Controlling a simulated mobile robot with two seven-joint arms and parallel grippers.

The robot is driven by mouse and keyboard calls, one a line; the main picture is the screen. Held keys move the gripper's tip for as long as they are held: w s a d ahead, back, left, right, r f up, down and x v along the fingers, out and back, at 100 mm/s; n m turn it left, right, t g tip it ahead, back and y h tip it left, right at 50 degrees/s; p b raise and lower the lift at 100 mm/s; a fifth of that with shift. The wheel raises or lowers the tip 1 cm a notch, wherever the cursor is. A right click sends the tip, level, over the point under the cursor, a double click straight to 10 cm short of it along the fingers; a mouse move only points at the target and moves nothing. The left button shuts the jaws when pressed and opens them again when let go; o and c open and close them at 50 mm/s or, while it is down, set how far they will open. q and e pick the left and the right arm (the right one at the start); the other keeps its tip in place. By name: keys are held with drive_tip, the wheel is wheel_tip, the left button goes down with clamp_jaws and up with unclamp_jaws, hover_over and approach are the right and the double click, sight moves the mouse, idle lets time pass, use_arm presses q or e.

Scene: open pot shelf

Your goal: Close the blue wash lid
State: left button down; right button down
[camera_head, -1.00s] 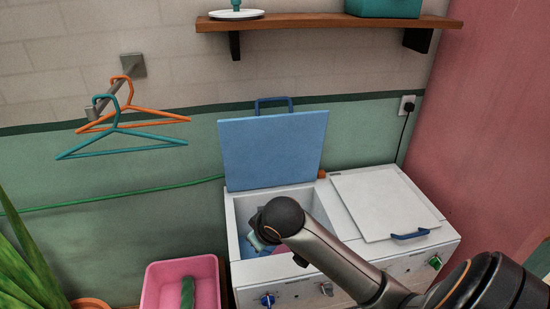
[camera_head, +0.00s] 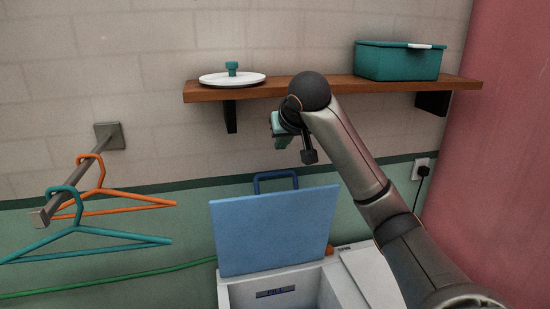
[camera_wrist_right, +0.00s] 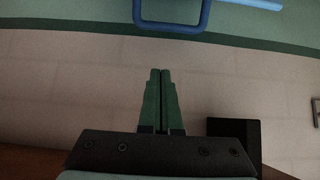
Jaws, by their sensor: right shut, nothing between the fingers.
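The blue wash lid (camera_head: 270,232) stands open, nearly upright, at the back of the white washer's left tub (camera_head: 240,293). Its dark blue handle (camera_head: 275,181) sticks up from its top edge. The handle also shows at the top of the right wrist view (camera_wrist_right: 170,24). My right gripper (camera_wrist_right: 160,72) is shut and empty, its green fingers together against the wall, apart from the handle. My left gripper is not in view.
A wooden shelf (camera_head: 360,86) holds a white dish (camera_head: 215,79) and a teal box (camera_head: 400,62), close to my right wrist. Orange (camera_head: 120,207) and teal (camera_head: 85,242) hangers hang at the left. A plug (camera_head: 422,170) sits in the wall at the right.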

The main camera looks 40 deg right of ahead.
drive_tip(key=p+x, duration=0.1)
drive_tip(key=x, duration=0.8)
drive_tip(key=shift+f, duration=0.4)
drive_tip(key=shift+s+a+f+p, duration=0.15)
drive_tip(key=shift+s+a, duration=0.3)
drive_tip(key=shift+s, duration=0.35)
drive_tip(key=shift+s+a+f+p, duration=0.15)
drive_tip(key=shift+s+a, duration=0.3)
drive_tip(key=shift+s, duration=0.3)
drive_tip(key=shift+r, duration=0.1)
